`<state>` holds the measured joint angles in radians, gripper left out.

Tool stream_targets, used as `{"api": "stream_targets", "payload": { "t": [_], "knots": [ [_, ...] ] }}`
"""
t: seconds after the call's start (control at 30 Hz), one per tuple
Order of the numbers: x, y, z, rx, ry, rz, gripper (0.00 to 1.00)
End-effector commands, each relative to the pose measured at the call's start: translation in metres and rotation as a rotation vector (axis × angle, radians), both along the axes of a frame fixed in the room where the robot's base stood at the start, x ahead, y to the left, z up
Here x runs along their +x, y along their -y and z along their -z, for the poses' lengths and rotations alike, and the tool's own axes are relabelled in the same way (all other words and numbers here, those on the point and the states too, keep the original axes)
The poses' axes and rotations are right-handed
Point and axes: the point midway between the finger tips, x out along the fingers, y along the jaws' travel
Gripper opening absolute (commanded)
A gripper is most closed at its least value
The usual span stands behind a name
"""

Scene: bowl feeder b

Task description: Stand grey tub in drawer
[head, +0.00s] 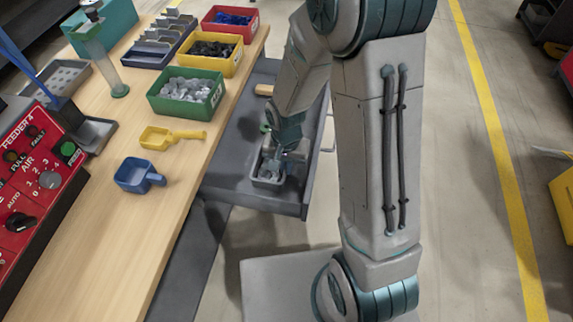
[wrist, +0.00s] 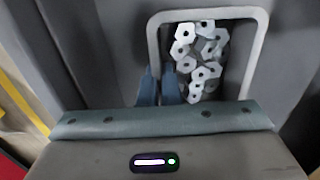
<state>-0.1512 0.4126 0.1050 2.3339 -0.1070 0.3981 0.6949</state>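The grey tub (head: 257,182) is inside the open grey drawer (head: 235,180), near its front end. The wrist view shows the tub (wrist: 255,50) upright, holding several pale hexagonal nuts (wrist: 200,60). My gripper (head: 282,156) reaches down over the tub. In the wrist view its two blue fingers (wrist: 160,88) straddle the tub's left wall, one inside and one outside, closed close about it. Whether the tub's base touches the drawer floor is hidden.
On the wooden bench (head: 110,240) stand a green bin (head: 160,103), a yellow bin (head: 228,70) and a red bin (head: 248,32). A yellow scoop (head: 160,138) and a blue scoop (head: 132,176) lie nearby. A small tan block (head: 264,90) is farther back in the drawer.

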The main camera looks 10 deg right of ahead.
Motion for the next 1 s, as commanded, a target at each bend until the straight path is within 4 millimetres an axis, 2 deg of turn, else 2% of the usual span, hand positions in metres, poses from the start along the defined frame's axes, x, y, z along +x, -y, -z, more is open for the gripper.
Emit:
{"api": "stream_targets", "payload": {
  "t": [0.1,0.17,0.2,0.6,0.77,1.0],
  "knots": [
    [0.0,0.0,0.004,0.0,0.0,0.0,0.0],
    [0.0,0.0,0.003,0.0,0.0,0.0,0.14],
    [0.0,0.0,0.003,0.0,0.0,0.0,0.25],
    [0.0,0.0,-0.003,0.0,0.0,0.0,0.25],
    [0.001,0.0,-0.03,0.0,0.005,-0.001,0.25],
    [0.001,0.0,-0.082,0.0,0.005,-0.001,0.25]
  ]
}}
